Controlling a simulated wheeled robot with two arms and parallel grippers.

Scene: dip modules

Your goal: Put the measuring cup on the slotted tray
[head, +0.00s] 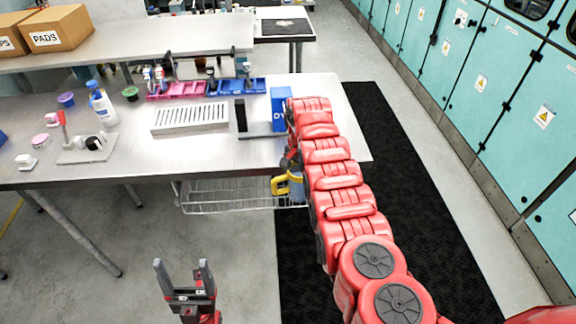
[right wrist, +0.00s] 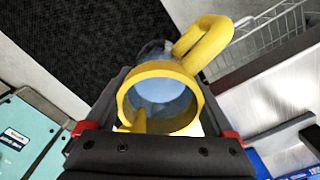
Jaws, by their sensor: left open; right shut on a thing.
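The measuring cup (head: 281,186) has a yellow rim and handle and a clear bluish body. My right gripper (head: 291,163) is shut on it, just off the front edge of the table and mostly hidden by my red arm. In the right wrist view the cup (right wrist: 196,88) sits between the black jaws, its round opening facing the camera and its handle toward the upper right. The slotted tray (head: 190,117), pale with dark slots, lies on the table, left of and beyond the cup, with nothing on it. My left gripper (head: 183,265) is open and empty, low in front of the table.
A black stand (head: 241,117) and a blue box (head: 281,105) stand right of the tray. A white bottle (head: 102,105), a red-posted stand (head: 84,150) and small jars are at left. Blue and pink bins (head: 180,90) line the back. A wire basket (head: 235,196) hangs below the table.

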